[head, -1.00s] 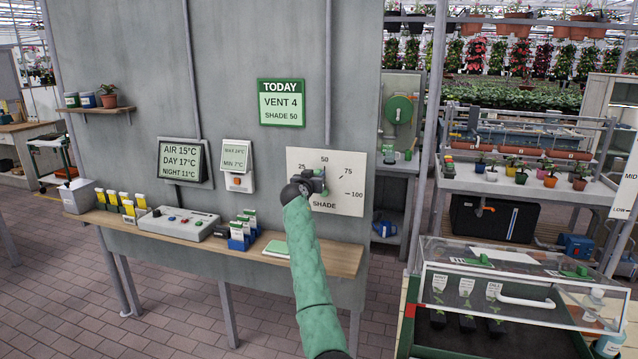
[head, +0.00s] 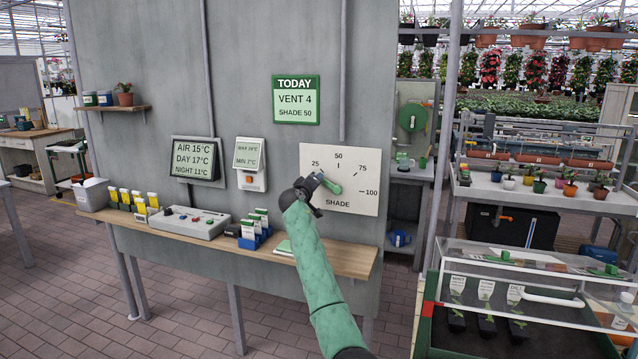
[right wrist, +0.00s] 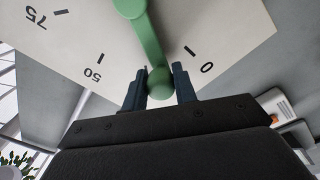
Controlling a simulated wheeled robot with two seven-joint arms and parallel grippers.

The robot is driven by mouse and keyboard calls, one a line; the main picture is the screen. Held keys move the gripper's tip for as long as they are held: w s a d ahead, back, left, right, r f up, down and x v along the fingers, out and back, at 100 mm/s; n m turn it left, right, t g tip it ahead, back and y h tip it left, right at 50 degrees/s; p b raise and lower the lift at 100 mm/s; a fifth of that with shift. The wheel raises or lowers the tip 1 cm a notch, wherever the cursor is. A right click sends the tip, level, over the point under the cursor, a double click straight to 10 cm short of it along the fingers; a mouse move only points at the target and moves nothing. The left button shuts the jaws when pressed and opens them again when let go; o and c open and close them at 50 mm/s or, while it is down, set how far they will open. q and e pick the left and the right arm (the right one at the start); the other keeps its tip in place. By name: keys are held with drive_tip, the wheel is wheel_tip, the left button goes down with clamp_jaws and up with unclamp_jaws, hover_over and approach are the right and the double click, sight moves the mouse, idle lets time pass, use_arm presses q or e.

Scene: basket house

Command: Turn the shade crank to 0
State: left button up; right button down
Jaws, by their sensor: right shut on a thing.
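The green shade crank (head: 332,187) is mounted on a white dial board (head: 365,165) marked 25, 50, 75 and 100 above the word SHADE. My right gripper (head: 316,183) is at the crank's handle end, left of its pivot. In the right wrist view, the fingers of the gripper (right wrist: 160,85) stand on both sides of the crank's round green knob (right wrist: 159,83). The crank arm (right wrist: 147,40) lies between the 50 and 0 marks there, roughly where 25 sits. The 25 is hidden in that view; the 0 is hidden in the head view. My left gripper is not in view.
A green sign (head: 297,100) reads VENT 4, SHADE 50. A wooden shelf (head: 345,262) below the dial holds a grey control box (head: 190,222) and seed packets. A clear-lidded planter case (head: 530,265) stands at the right.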

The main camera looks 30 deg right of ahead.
drive_tip(key=shift+w+a+f+n, duration=0.1)
drive_tip(key=shift+w+f+n, duration=0.05)
drive_tip(key=shift+f+n, duration=0.35)
drive_tip(key=shift+w+a+f+n, duration=0.15)
drive_tip(key=shift+f+n, duration=0.35)
drive_tip(key=shift+n, duration=0.4)
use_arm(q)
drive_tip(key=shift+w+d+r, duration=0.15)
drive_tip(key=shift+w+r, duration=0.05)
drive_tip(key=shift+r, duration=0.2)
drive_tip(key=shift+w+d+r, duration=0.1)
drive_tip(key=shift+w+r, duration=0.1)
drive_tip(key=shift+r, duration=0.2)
use_arm(e)
drive_tip(key=shift+w+a+f+n, duration=0.1)
drive_tip(key=shift+f+n, duration=0.95)
drive_tip(key=shift+n, duration=0.55)
drive_tip(key=shift+f, duration=0.1)
drive_tip(key=c, duration=1.1)
unclamp_jaws()
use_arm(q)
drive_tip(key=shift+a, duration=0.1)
